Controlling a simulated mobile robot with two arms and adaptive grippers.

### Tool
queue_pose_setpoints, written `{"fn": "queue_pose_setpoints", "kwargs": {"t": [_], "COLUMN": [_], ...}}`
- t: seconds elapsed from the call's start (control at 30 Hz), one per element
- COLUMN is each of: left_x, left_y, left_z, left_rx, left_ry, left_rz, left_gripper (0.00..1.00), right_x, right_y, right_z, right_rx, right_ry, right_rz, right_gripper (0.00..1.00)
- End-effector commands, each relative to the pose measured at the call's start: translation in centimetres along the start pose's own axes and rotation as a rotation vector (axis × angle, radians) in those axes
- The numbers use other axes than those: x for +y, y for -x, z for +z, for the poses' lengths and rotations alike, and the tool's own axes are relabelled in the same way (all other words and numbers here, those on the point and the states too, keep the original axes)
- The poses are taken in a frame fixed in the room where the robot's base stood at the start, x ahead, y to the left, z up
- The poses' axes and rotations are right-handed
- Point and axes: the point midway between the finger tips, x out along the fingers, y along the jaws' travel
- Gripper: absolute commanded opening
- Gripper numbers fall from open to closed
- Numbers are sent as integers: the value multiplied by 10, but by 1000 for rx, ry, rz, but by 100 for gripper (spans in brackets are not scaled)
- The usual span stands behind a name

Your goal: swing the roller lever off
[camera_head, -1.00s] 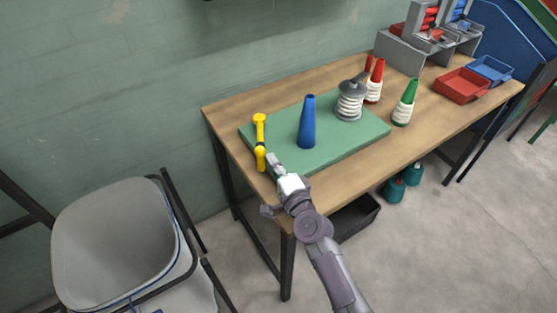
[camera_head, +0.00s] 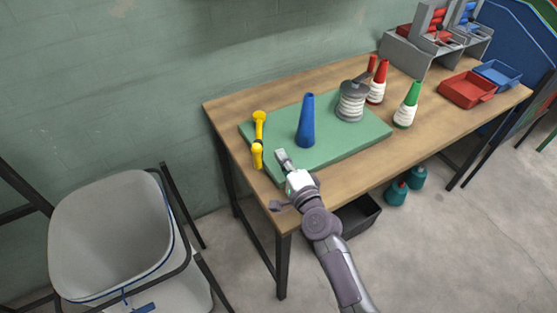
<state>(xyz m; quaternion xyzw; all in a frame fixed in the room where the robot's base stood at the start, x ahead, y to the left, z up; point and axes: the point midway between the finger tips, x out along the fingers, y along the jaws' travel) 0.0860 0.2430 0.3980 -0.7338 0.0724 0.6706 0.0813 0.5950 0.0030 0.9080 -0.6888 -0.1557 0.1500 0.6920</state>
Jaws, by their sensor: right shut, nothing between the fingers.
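A yellow lever (camera_head: 258,138) with rounded ends stands at the left edge of the green board (camera_head: 350,141) on the wooden table; I take it as the roller lever. A blue cone (camera_head: 306,124) stands upright on the board. A grey part with a short arm sits over a white ribbed bobbin (camera_head: 350,104) at the board's far right. My right gripper (camera_head: 281,156) is shut and empty over the board's front left, to the right of the lever's near end and apart from it in the picture. My left gripper is out of view.
Red (camera_head: 378,82) and green (camera_head: 406,104) cones with white windings stand behind and right of the board. Red (camera_head: 467,89) and blue (camera_head: 497,74) trays lie at the table's right.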

Motion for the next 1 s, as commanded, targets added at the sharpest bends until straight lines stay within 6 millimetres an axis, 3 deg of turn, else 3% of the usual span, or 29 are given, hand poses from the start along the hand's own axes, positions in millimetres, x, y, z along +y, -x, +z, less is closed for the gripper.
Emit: {"fn": "queue_pose_setpoints", "kwargs": {"t": [0.03, 0.2, 0.4, 0.57, 1.0], "left_x": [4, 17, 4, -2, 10], "left_y": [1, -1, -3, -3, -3], "left_z": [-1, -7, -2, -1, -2], "left_rx": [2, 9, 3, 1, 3], "left_ry": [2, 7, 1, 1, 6], "left_rz": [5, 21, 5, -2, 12], "left_gripper": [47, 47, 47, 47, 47], "right_x": [4, 4, 3, 2, 2], "right_y": [17, 51, 76, 84, 84], "right_z": [10, 26, 37, 40, 40], "right_rx": [-3, 0, 2, 2, 3], "right_ry": [-8, -5, -2, 0, 0], "right_rz": [9, 7, 6, 5, 5], "right_gripper": [0, 0, 0, 0, 0]}}
